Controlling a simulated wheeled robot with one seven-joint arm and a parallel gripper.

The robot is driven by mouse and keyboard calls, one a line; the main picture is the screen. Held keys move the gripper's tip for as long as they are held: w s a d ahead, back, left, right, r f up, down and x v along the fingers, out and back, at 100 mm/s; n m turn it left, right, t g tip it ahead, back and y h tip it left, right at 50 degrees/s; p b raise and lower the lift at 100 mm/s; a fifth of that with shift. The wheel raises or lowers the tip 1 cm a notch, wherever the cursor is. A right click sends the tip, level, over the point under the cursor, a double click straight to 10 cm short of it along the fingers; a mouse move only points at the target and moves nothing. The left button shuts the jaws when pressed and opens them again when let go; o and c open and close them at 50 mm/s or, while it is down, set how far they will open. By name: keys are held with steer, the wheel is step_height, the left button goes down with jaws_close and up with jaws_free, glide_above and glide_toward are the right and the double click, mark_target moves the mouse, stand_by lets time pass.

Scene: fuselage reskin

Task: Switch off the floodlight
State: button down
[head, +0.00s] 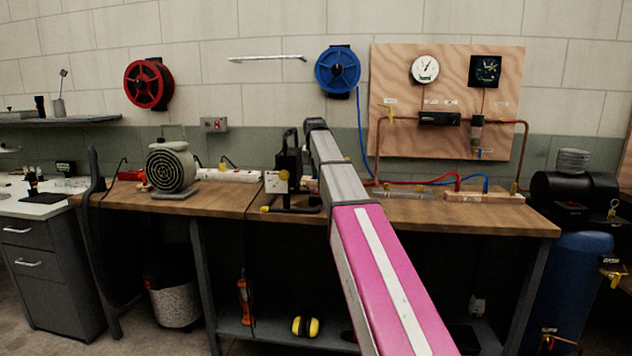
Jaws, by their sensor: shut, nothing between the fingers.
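The floodlight (289,164) appears to be the black lamp on a low black stand with yellow knobs, on the wooden workbench left of my arm. A pale box-shaped part (275,182) shows at its lower left. I cannot make out its switch or whether it is lit. My pink and grey arm reaches up from the lower right, and its far end is just right of the floodlight's top. My gripper does not show; it is hidden beyond the arm. I cannot tell whether anything touches the floodlight.
A grey-green round fan heater (171,168) stands left on the workbench (220,199). A white power strip (229,175) lies behind. Red and blue hoses (437,181) run right of my arm. A gauge board (395,145) hangs behind. Bare bench top shows at the front left.

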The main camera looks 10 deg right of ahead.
steer(key=s+r, duration=0.3)
steer(key=r, duration=0.3)
steer(key=shift+a, duration=0.4)
steer(key=shift+s, duration=0.1)
